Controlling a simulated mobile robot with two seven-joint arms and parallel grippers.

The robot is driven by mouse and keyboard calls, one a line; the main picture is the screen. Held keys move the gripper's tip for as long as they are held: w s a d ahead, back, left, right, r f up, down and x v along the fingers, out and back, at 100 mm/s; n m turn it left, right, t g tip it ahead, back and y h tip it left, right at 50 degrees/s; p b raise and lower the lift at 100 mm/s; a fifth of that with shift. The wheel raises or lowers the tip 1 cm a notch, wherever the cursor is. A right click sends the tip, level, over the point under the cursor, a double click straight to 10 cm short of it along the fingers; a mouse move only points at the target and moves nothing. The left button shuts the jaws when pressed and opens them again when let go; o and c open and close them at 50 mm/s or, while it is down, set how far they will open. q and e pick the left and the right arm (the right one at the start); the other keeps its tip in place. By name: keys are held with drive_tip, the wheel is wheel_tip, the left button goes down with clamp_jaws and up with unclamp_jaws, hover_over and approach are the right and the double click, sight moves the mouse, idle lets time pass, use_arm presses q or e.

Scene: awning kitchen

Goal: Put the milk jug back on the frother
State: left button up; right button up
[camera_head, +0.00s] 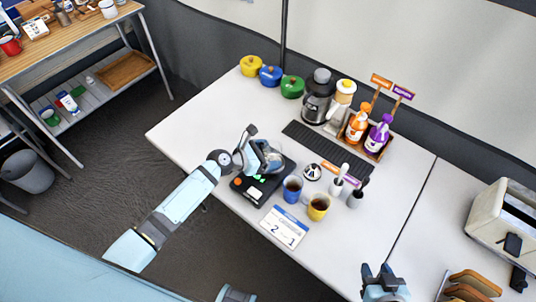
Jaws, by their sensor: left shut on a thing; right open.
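The black frother base (252,191) sits on the white counter, with an orange mark and small green lights on top. A shiny grey-blue jug, which looks like the milk jug (271,158), is over the back part of the base. My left gripper (251,151) reaches in from the left and is shut on the jug, partly hiding it. I cannot tell whether the jug touches the base or is held just above it. My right gripper (382,276) is open and empty at the bottom right, over the counter's near edge.
A blue mug (292,190) and a yellow mug (317,208) stand right of the base, near a calendar card (284,228). A black drip mat (328,148), a coffee grinder (318,97) and a bottle crate (373,147) are behind. The counter's left end is clear.

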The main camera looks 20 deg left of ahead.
use_arm(q)
drive_tip(key=shift+f, duration=0.1)
drive_tip(key=o, duration=1)
drive_tip(key=shift+c, duration=0.2)
use_arm(e)
drive_tip(key=shift+f, duration=0.15)
